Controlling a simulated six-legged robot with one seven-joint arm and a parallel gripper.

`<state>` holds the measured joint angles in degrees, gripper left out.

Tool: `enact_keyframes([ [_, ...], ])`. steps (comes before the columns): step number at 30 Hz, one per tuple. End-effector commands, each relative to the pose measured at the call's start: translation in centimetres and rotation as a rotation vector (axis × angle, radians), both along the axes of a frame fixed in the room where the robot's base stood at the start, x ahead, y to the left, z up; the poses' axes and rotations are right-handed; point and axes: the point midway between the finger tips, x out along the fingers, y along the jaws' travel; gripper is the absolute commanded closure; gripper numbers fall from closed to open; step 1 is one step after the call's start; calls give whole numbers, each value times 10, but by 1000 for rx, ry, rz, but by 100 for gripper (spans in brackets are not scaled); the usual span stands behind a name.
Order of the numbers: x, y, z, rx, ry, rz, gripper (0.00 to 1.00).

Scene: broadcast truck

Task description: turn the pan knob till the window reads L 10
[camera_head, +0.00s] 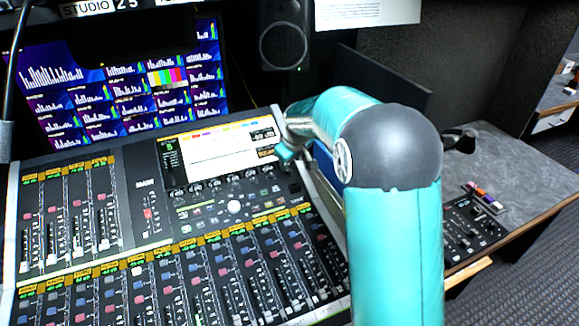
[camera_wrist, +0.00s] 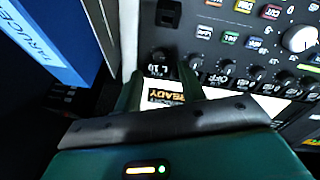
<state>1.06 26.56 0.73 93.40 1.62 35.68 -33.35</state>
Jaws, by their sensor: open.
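My gripper (camera_head: 288,153) is at the upper right of the mixing console, by the right end of the knob row under the screen. In the wrist view my gripper (camera_wrist: 160,80) is open, its two green fingers pointing at a small black knob (camera_wrist: 161,55). The knob lies just beyond and between the fingertips; I cannot tell whether they touch it. This looks like the pan knob. A dark window with amber letters like READY (camera_wrist: 165,96) shows between the fingers.
More black knobs (camera_wrist: 227,66) stand close beside it in a row. Coloured buttons (camera_wrist: 230,37) and a white trackball (camera_wrist: 299,38) lie beyond. A blue panel (camera_wrist: 50,40) stands near the left side. In the head view, a speaker (camera_head: 284,40) stands behind the console.

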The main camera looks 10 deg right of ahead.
Motion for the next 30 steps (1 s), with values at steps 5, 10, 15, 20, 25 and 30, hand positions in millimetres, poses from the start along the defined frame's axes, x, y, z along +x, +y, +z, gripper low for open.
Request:
enact_keyframes([
  [5,-17,-1,39,0,-4,0,60],
  [10,-29,-2,64,1,-2,-1,60],
  [15,-34,-2,75,0,0,-1,60],
  [20,-35,-2,76,0,1,-1,60],
  [25,-36,-2,77,1,0,-2,60],
  [30,-61,-1,96,14,-8,-36,60],
])
